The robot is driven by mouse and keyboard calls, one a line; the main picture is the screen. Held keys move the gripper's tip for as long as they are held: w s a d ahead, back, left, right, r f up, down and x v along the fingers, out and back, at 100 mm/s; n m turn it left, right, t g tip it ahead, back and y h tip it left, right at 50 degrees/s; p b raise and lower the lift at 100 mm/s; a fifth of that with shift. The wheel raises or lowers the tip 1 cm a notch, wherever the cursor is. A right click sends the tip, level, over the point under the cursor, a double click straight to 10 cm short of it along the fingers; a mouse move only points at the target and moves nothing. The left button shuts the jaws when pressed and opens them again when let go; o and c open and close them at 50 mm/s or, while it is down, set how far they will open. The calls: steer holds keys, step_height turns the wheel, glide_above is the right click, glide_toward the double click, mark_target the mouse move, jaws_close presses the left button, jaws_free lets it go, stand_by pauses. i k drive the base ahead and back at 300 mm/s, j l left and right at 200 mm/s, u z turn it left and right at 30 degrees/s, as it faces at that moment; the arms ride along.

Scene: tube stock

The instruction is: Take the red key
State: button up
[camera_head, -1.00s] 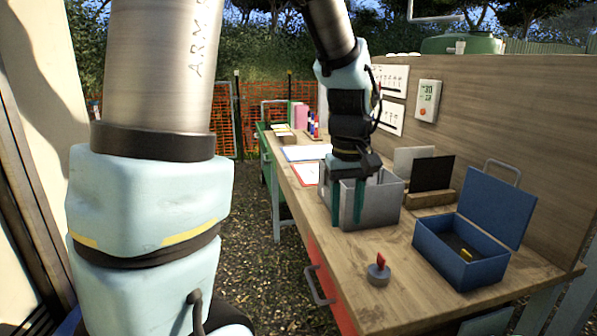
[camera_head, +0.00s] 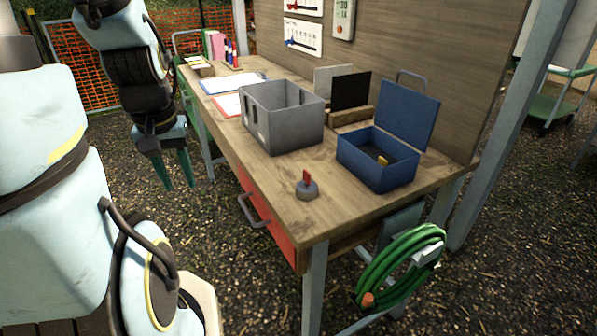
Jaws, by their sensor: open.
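The red key (camera_head: 306,177) stands upright in a small round grey base (camera_head: 307,191) near the front edge of the wooden workbench (camera_head: 265,172). My gripper (camera_head: 178,186) has dark green fingers that point down. It is open and empty, off the bench's left side, clear of the key and to its left. Nothing hides the key.
A grey open bin (camera_head: 282,137) stands behind the key. An open blue box (camera_head: 376,174) with a yellow item inside is to the right. A red drawer (camera_head: 262,213) with a handle is below. A green hose (camera_head: 372,262) hangs at the bench's end.

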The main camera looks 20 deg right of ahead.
mark_target(307, 175)
steer(key=k+l+u, duration=0.15)
steer(key=u, duration=0.25)
steer(key=k+l+u, duration=0.15)
steer(key=l+u, duration=0.25)
steer(key=k+u, duration=0.2)
steer(key=u, duration=0.2)
steer(key=k+l, duration=0.2)
steer(key=k, duration=0.15)
steer(key=k+l, duration=0.25)
steer(key=k, duration=0.1)
